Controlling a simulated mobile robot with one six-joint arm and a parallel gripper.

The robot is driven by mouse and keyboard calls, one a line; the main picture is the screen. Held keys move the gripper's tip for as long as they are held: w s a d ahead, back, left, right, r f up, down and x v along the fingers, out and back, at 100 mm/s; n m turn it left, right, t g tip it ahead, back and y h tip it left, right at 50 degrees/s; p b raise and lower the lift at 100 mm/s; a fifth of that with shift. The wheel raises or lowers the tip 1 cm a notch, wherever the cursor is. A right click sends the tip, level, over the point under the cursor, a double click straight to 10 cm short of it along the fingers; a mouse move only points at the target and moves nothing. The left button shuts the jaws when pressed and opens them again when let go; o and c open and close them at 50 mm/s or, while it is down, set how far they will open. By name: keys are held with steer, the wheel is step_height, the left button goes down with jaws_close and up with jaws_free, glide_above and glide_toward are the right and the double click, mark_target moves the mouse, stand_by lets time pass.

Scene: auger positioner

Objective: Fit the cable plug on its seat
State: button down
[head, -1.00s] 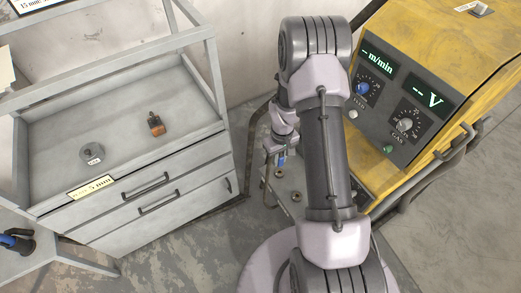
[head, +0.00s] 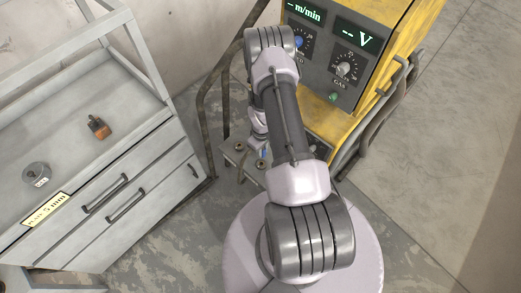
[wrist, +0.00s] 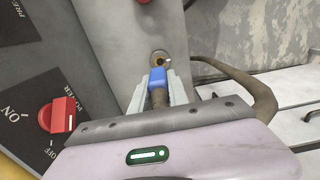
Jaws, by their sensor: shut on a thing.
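The cable plug (wrist: 158,76), blue with a brownish body behind, is held between the two pale fingers of my gripper (wrist: 159,88) in the wrist view. A round brass-coloured seat (wrist: 160,58) in a grey plate lies just beyond the plug's tip. The plug overlaps the seat's near edge in this view, and I cannot tell whether they touch. In the head view a small bit of the blue plug (head: 263,153) shows beside my arm, above the plate with round seats (head: 240,147). My arm hides most of the gripper there.
A yellow machine (head: 400,35) with a dark dial panel stands behind my arm. A red power switch (wrist: 57,115) is left of the gripper. Dark bent tubing (wrist: 240,80) runs close on the right. A grey drawer cabinet (head: 150,170) bears an orange-black part (head: 98,127) and a grey disc (head: 36,174).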

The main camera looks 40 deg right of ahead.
steer(key=b, duration=0.4)
glide_above(261, 160)
steer(key=s+a, duration=0.1)
steer(key=shift+s+f, duration=0.15)
steer(key=shift+f, duration=2.6)
steer(key=shift+f+b, duration=1.5)
steer(key=shift+b, duration=0.5)
steer(key=c, duration=1.2)
jaws_free()
steer(key=shift+r, duration=0.1)
step_height(261, 160, up, 18)
steer(key=p, duration=0.7)
steer(key=shift+f, duration=0.25)
steer(key=shift+f, duration=0.1)
